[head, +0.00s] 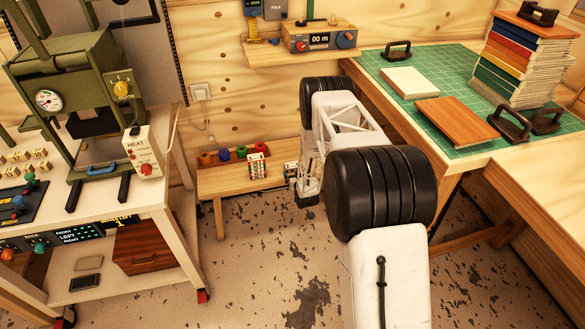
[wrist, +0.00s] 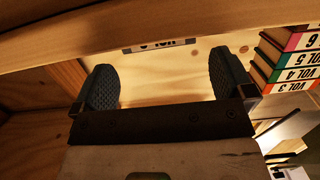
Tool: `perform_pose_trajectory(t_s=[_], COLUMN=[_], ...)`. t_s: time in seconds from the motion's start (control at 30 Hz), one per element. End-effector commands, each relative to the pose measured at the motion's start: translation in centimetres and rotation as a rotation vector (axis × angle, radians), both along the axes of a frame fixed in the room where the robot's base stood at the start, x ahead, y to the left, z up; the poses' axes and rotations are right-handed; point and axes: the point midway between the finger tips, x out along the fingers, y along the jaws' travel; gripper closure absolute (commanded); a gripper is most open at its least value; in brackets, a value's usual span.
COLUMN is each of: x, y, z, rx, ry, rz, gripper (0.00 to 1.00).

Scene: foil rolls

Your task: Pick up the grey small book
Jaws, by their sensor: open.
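My gripper (wrist: 166,82) is open and empty in the wrist view, its two dark ribbed fingers wide apart. In the head view my gripper (head: 306,194) is by the right end of the low wooden bench, partly hidden by my arm. Between and beyond the fingers, a narrow dark-edged spine with a white label (wrist: 160,46) shows under a wooden edge; the rest of it is hidden. It may be the grey small book, but I cannot tell. A small item (head: 291,170) at the bench's right end, beside my arm, is also too small to make out.
A press cart (head: 180,235) stands left, the green-mat table (head: 440,85) right. Floor in front is clear.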

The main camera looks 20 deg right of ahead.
Motion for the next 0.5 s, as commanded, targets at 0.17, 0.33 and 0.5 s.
perform_pose_trajectory(t_s=[0.17,0.33,0.5], x=[0.06,0.09,0.66], y=[0.01,0.01,-0.02], z=[-0.05,-0.05,-0.17], rx=[0.0,0.0,0.0], ry=[0.001,0.001,0.001], rz=[0.0,0.0,0.0], gripper=[0.0,0.0,0.0])
